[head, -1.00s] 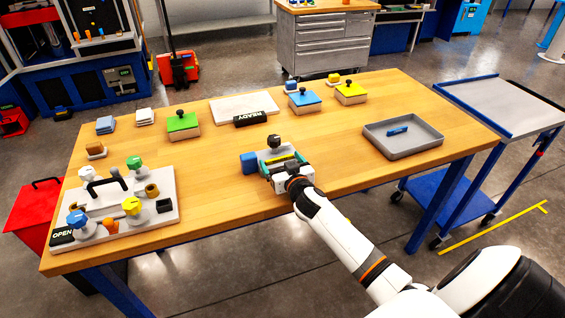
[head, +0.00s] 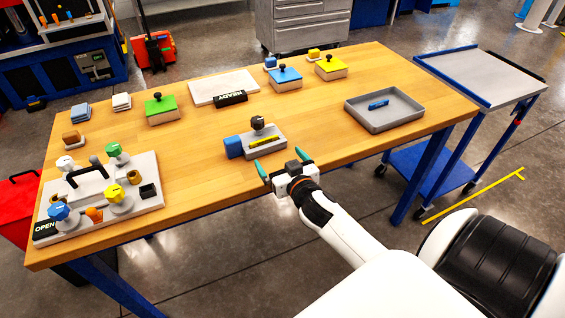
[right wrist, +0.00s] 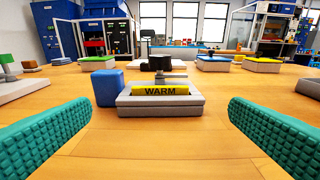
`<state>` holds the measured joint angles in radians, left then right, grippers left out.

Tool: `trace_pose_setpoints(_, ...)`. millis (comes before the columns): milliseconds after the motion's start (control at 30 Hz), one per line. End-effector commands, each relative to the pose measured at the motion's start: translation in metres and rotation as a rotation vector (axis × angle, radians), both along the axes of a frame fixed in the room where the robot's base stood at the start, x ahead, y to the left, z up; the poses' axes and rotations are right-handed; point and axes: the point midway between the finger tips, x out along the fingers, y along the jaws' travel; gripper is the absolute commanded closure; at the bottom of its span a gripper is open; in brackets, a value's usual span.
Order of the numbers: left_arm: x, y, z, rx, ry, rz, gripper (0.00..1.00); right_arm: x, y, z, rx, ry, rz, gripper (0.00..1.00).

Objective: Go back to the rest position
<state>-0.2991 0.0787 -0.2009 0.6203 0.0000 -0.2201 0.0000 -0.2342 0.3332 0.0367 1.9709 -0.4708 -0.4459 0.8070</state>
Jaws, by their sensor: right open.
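My right gripper (head: 281,172) is open and empty just off the front edge of the wooden table (head: 215,150). Its two teal fingers stand apart in the right wrist view (right wrist: 160,135), with bare tabletop between them. Ahead of it, apart from the fingers, sits a grey block (head: 268,146) with a black knob (head: 257,122) and a yellow strip that reads WARM (right wrist: 160,90). A blue cube (head: 233,147) stands at the block's left side, and it also shows in the right wrist view (right wrist: 107,87). My left gripper is not in view.
A light board (head: 150,197) with colored knobs and an OPEN label lies at the left. Green (head: 161,104), blue (head: 285,74) and yellow (head: 330,64) lidded boxes stand farther back. A grey tray (head: 384,122) holds a blue piece. A cart (head: 478,80) stands at the right.

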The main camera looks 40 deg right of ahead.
Motion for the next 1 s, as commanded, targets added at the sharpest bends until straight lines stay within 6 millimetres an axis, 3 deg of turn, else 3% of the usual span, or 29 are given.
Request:
trace_pose_setpoints(167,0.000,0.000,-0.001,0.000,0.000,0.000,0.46,-0.011,0.002,0.003,0.001,-0.001,0.000,0.00)
trace_pose_setpoints(767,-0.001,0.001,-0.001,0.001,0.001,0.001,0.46,-0.013,0.004,0.001,0.001,0.012,-0.005,0.00)
trace_pose_setpoints(867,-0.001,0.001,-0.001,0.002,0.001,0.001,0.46,-0.028,0.012,-0.012,0.005,0.096,-0.028,0.00)
trace_pose_setpoints(1000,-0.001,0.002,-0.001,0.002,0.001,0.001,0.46,-0.075,0.039,-0.044,0.011,0.354,-0.044,0.00)
